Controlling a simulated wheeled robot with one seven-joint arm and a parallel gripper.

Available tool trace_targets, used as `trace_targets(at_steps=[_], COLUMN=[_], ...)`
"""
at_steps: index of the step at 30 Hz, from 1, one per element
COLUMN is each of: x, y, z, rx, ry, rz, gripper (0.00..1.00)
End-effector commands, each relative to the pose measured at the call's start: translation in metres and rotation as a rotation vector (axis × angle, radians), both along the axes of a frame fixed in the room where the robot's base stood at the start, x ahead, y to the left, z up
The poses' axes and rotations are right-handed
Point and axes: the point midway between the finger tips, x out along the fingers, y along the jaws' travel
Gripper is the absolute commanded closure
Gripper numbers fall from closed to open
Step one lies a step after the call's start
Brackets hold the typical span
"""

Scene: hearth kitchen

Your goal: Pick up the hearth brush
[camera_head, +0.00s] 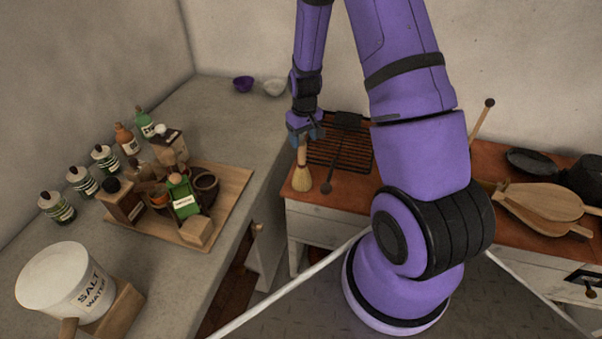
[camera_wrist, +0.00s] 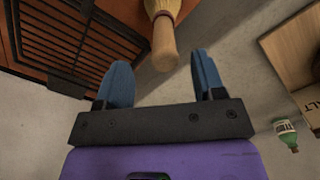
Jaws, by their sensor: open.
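The hearth brush (camera_head: 302,176) has a pale wooden handle and straw bristles. In the head view it is at the left end of the red-brown hearth top, with its bristles toward me and its handle end toward my gripper (camera_head: 304,131). In the wrist view the brush handle (camera_wrist: 165,42) points in from the top, its rounded end just ahead of the gap between the blue fingers of my gripper (camera_wrist: 163,78). The fingers are apart with nothing between them.
Wooden bellows (camera_head: 540,203) and dark pans sit farther right. On the left counter stand a wooden tray (camera_head: 232,182) of jars and a white salt water pot (camera_head: 60,283).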

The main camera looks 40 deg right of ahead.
Motion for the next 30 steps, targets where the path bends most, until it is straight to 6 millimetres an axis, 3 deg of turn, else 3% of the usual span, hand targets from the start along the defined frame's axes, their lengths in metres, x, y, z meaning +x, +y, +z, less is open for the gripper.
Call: trace_targets(at_steps=[5, 15, 25, 26, 30], x=[0.001, 0.006, 0.006, 0.006, 0.006], y=[0.001, 0.005, 0.005, 0.005, 0.005], z=[-0.010, -0.050, -0.056, -0.056, -0.056], rx=[0.000, 0.000, 0.000, 0.000, 0.000], ry=[0.001, 0.002, 0.000, 0.000, 0.000], rz=[0.001, 0.001, 0.001, 0.001, 0.001], gripper=[0.37, 0.37, 0.37, 0.40, 0.72])
